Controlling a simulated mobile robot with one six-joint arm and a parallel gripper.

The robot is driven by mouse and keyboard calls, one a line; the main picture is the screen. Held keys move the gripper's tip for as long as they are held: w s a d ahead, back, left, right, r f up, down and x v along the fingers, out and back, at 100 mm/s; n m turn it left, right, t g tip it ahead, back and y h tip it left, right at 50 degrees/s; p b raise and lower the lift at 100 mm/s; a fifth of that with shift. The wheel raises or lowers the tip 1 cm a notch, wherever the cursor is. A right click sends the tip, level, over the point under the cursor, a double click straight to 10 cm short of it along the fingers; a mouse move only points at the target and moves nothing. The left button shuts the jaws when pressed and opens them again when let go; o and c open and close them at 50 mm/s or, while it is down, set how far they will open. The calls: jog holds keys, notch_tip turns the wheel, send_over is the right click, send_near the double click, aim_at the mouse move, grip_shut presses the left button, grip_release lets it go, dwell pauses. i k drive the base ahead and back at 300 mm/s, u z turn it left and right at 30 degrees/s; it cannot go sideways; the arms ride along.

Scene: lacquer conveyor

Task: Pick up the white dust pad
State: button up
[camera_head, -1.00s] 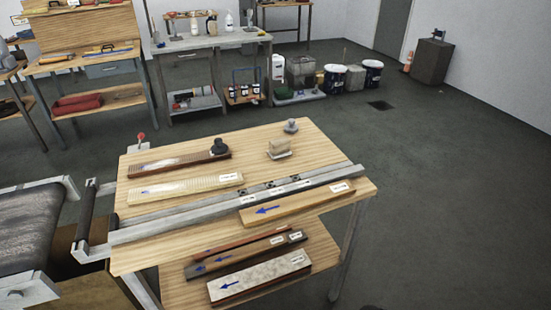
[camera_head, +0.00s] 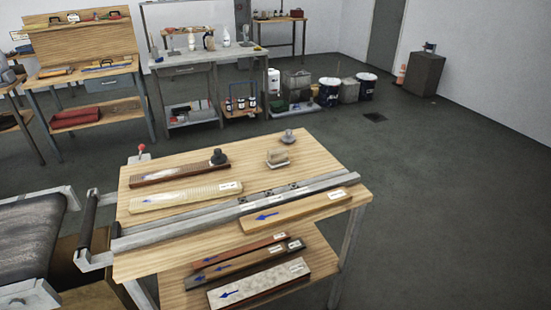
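A small off-white block-shaped pad (camera_head: 278,158) rests on the wooden worktable (camera_head: 304,150), near its back right part. It looks like the white dust pad, but it is too small to be sure. A grey round-knobbed piece (camera_head: 288,137) stands just behind it, apart from it. A black-knobbed piece (camera_head: 219,157) stands to the left, at the right end of a dark brown slatted board (camera_head: 178,173). My gripper is not in view.
A pale ribbed board (camera_head: 185,197) and a grey metal rail (camera_head: 190,220) lie across the table. Several boards with blue arrows lie in front, some on the lower shelf (camera_head: 180,295). A conveyor (camera_head: 25,240) adjoins at left. The floor at right (camera_head: 450,220) is clear.

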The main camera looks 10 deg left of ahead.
aim_at(277, 157)
jog(key=u, duration=1)
jog(key=i, duration=0.75)
jog(key=z, duration=0.3)
